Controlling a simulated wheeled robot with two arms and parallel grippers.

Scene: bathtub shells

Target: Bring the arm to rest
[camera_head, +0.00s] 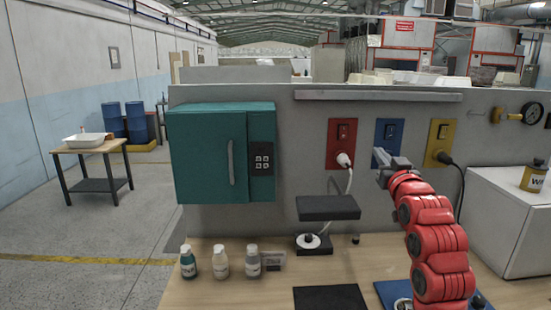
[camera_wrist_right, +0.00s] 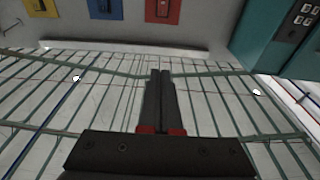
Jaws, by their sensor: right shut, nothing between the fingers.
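My right arm (camera_head: 430,235) is red and rises from the lower right in the head view. Its gripper (camera_head: 379,154) is raised in front of the wall, just below the blue switch panel (camera_head: 388,131). In the right wrist view its two dark fingers (camera_wrist_right: 160,78) lie together, shut, with nothing between them. I cannot tell from the head view whether the gripper touches the wall. My left gripper is in neither view.
A teal cabinet (camera_head: 222,152) hangs at the left. A red panel (camera_head: 341,143) with a white plug and a yellow panel (camera_head: 440,141) flank the arm. Several bottles (camera_head: 221,261) and a black stand (camera_head: 328,208) are on the wooden bench (camera_head: 215,292). A white box (camera_head: 508,222) stands right.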

